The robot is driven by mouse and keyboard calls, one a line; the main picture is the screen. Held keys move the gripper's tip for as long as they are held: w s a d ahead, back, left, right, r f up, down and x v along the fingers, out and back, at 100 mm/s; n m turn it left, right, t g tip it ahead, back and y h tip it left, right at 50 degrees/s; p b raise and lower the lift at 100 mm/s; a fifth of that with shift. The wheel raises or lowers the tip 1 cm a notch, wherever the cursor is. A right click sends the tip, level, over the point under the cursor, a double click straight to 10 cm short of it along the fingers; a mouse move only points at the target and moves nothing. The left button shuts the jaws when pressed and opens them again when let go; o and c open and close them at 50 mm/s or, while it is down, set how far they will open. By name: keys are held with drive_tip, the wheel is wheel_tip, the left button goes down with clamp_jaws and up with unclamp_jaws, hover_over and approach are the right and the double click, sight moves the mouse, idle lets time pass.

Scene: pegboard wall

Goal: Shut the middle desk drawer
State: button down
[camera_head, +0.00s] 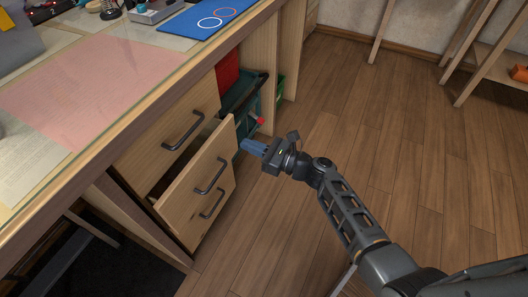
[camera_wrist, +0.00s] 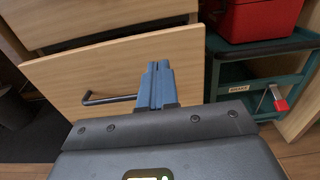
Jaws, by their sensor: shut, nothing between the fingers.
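The middle drawer (camera_head: 198,176) of the wooden desk stands partly open, with its dark inside showing behind the front panel. Its front with a dark bar handle (camera_head: 211,177) also fills the middle of the wrist view (camera_wrist: 75,82). The top drawer (camera_head: 168,130) and the bottom drawer (camera_head: 207,215) look closed. My gripper (camera_head: 246,145) has blue fingers and is shut and empty. It is just right of the middle drawer front, near its upper right corner. In the wrist view the fingers (camera_wrist: 156,78) overlap the front, right of the handle; I cannot tell whether they touch it.
A green cart (camera_head: 243,95) holding a red box (camera_head: 228,71) stands right of the drawers, close to my gripper. The desk top (camera_head: 178,78) overhangs above. Wooden floor (camera_head: 310,110) to the right is clear up to a wooden rack (camera_head: 478,70).

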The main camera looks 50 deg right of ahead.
sight(222, 135)
drive_tip(key=b+x, duration=0.1)
drive_tip(key=x, duration=0.5)
drive_tip(key=shift+w, duration=0.2)
drive_tip(key=b+x, duration=0.2)
drive_tip(key=x, duration=0.2)
drive_tip(key=shift+w+a+f, duration=0.1)
drive_tip(key=shift+f, duration=0.1)
drive_tip(key=shift+w+a+r, duration=0.1)
drive_tip(key=shift+w+r, duration=0.15)
drive_tip(key=shift+w, duration=0.1)
drive_tip(key=shift+a, duration=0.1)
